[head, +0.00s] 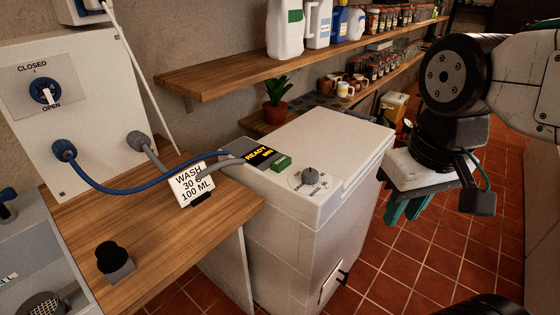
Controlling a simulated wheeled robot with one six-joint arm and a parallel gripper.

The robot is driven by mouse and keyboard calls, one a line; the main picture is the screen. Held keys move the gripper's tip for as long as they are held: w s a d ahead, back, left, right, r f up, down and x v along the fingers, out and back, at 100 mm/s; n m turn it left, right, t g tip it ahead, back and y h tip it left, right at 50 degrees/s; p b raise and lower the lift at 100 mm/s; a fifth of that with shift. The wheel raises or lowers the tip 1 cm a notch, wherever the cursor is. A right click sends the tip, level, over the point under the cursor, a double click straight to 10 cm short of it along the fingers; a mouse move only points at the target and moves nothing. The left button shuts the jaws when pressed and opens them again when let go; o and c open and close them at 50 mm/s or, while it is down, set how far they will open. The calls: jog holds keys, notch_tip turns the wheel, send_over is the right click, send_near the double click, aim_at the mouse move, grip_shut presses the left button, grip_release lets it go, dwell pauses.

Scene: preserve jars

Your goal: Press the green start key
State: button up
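The green start key (281,163) is a small raised block on top of the white machine (345,135), between the display and a grey dial. The dark display (262,155) shows yellow text that begins with READY. The grey dial (310,176) sits on a round marked plate to the right of the key. My gripper (403,210) hangs at the right, beyond the machine's right side and clear of the key. Its teal fingers point down and are partly hidden by the gripper body. I cannot tell whether there is a gap between them.
A wooden counter (220,215) left of the machine bears a card (192,185) reading WASH 30 G 100 ML and a black knob (111,257). Blue and grey hoses run from a wall panel (70,110) towards the machine. A shelf (230,78) with bottles hangs above. Red tiled floor lies right.

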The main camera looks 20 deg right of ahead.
grip_shut()
dwell(1.4)
